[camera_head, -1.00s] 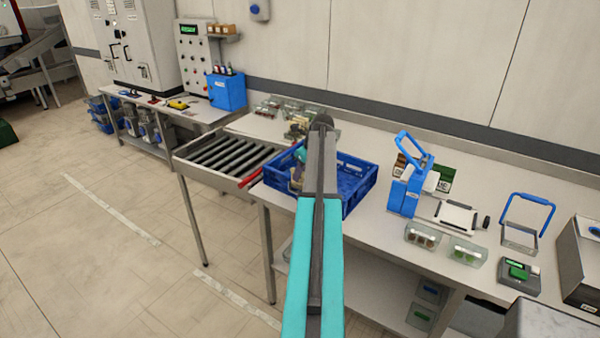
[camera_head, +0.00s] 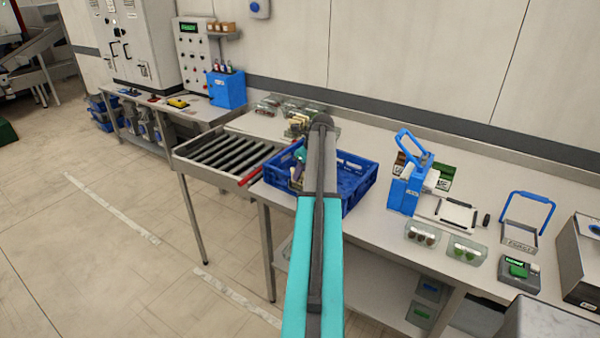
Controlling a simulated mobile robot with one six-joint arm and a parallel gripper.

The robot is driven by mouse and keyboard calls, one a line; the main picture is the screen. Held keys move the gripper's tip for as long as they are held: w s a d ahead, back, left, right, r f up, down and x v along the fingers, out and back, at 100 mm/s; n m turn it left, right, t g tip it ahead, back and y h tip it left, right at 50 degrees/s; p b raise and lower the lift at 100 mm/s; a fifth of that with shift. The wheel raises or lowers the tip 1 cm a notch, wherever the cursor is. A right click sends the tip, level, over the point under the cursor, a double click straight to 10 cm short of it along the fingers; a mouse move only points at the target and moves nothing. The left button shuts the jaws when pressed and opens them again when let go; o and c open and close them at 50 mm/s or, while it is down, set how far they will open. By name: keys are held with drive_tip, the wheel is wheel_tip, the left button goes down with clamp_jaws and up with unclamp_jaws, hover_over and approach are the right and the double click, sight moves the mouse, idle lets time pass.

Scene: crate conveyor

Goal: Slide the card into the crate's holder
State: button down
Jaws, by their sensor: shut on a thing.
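The blue crate (camera_head: 357,182) stands on the workbench, against the end of the roller conveyor. My arm reaches out over it and covers its middle. My gripper (camera_head: 296,184) shows only in small part to the left of the arm, at the crate's left part. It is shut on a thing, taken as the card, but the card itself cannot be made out. The crate's holder cannot be made out either. Whether the card touches the holder cannot be told.
The roller conveyor (camera_head: 232,154) is left of the crate, with a red bar (camera_head: 250,176) at its end. A blue stand (camera_head: 404,192), a white board (camera_head: 446,216) and clear trays (camera_head: 466,249) lie to the right. Small parts (camera_head: 299,124) are behind the crate.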

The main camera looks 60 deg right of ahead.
drive_tip(key=shift+s+a+f, duration=0.15)
drive_tip(key=shift+f, duration=0.35)
drive_tip(key=c, duration=1.7)
unclamp_jaws()
drive_tip(key=shift+a, duration=0.1)
drive_tip(key=shift+o, duration=0.8)
drive_tip(key=shift+s, duration=0.1)
drive_tip(key=shift+r, duration=0.2)
drive_tip(key=shift+d+r+p, duration=0.35)
drive_tip(key=shift+r+p, duration=0.1)
drive_tip(key=shift+w+a+r+p, duration=0.15)
drive_tip(key=shift+r+p, duration=0.75)
drive_tip(key=shift+r, duration=0.6)
drive_tip(key=shift+w+d+r+p, duration=0.1)
drive_tip(key=shift+r+p, duration=0.8)
drive_tip(key=shift+r, duration=0.6)
